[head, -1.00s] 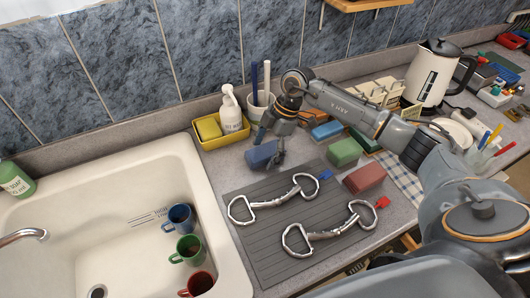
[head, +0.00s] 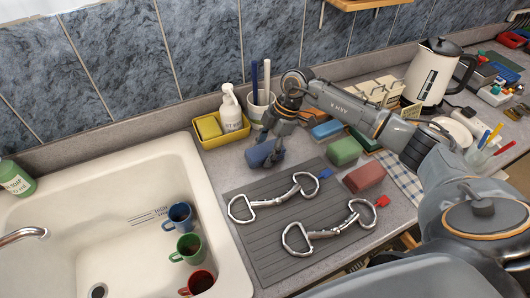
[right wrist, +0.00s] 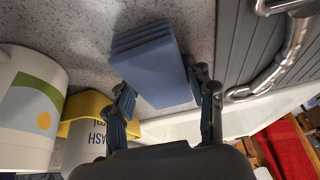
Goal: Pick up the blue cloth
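The blue cloth (head: 259,154) lies folded on the grey counter between the yellow caddy and the ribbed mat. In the right wrist view the cloth (right wrist: 155,68) shows as a stack of folded layers. My right gripper (head: 271,148) is low at the cloth and partly covers it in the head view. In the right wrist view the right gripper (right wrist: 161,92) is open, with one finger on each side of the cloth's near end. Whether the fingers touch the cloth is not clear. My left gripper is out of view.
The yellow caddy (head: 211,141) with a white bottle (head: 231,110) and a white cup (head: 257,110) stand close behind. The ribbed mat (head: 262,232) holds two metal bits. A green block (head: 344,151) and a red block (head: 364,178) lie right. The sink (head: 110,215) is left.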

